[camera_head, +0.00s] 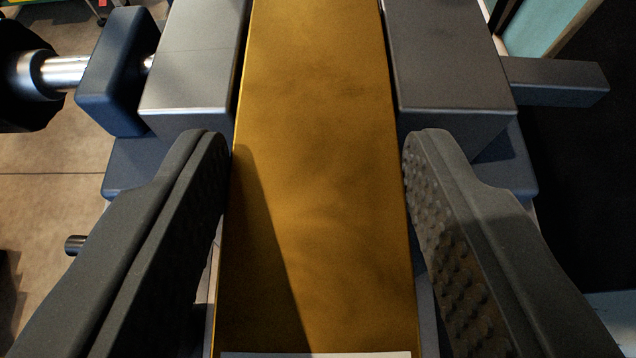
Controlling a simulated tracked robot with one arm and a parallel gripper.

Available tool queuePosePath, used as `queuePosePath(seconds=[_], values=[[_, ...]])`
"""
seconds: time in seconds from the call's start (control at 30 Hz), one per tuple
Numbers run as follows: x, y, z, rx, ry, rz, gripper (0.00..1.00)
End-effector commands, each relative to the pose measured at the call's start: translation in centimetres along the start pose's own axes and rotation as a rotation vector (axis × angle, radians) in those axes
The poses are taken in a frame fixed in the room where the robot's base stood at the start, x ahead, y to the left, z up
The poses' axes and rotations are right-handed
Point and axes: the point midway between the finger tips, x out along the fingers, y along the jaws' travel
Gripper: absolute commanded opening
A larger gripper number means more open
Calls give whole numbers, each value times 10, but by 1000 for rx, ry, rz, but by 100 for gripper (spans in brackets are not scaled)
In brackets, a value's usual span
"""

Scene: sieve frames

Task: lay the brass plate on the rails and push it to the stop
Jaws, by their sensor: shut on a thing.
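The brass plate (315,160) is a long gold-coloured strip running up the middle of the view, past the top edge. My gripper (318,150) has one finger on each side of the plate and is shut on its long edges. The far part of the plate lies between two grey metal blocks, a left one (195,60) and a right one (450,60). The plate hides whatever is under it, so I cannot tell whether it rests on rails. No stop can be made out.
A blue block (115,70) with a shiny metal rod (65,72) stands left of the left grey block. A grey bar (555,80) sticks out at the right. Tan floor (45,200) shows at the left, and a dark area fills the right.

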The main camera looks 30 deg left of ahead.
Motion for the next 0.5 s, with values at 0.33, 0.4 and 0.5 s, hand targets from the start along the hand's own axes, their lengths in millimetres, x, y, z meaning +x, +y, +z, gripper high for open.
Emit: queuePosePath(seconds=[0.33,0.4,0.5], values=[[1,-1,3,0,-6,-3,70],[1,-1,3,0,-6,-3,70],[1,-1,3,0,-6,-3,70]])
